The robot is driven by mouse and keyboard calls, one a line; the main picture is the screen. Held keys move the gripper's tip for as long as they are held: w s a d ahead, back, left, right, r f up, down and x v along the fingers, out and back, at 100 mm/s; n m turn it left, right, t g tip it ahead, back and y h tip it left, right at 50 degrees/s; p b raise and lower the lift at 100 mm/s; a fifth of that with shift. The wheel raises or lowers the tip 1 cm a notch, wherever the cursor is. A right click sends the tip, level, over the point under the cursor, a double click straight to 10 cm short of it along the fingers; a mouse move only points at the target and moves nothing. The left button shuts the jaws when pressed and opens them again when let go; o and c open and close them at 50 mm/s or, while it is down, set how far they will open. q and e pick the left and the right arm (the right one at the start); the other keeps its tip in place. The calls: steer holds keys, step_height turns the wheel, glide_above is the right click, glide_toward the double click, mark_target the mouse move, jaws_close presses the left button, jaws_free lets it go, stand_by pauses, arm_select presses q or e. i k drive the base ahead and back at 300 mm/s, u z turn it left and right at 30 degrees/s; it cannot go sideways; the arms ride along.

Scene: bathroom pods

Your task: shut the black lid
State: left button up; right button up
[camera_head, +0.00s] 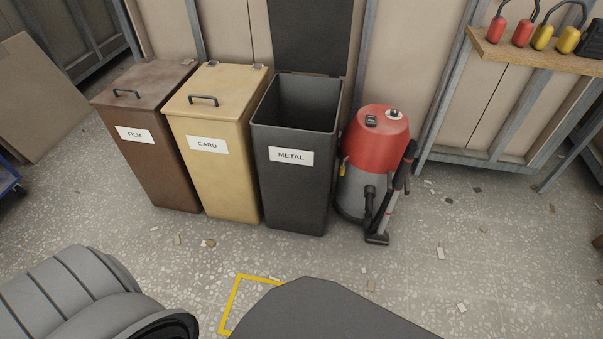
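The black lid (311,32) stands raised, upright, behind the dark bin labelled METAL (291,187), its upper part cut off by the top of the picture. The bin's mouth is open and its inside looks dark and empty as far as I can see. Neither of my grippers shows in the head view, so I cannot see their state.
Left of the METAL bin stand a closed yellow CARD bin (222,153) and a closed brown FILM bin (152,153). A red and grey vacuum cleaner (377,141) stands close on its right. A wooden shelf (530,54) holds padlocks. Debris dots the open floor in front.

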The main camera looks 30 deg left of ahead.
mark_target(310, 36)
steer(key=z, duration=0.55)
steer(key=i, duration=1.1)
steer(key=u, duration=0.15)
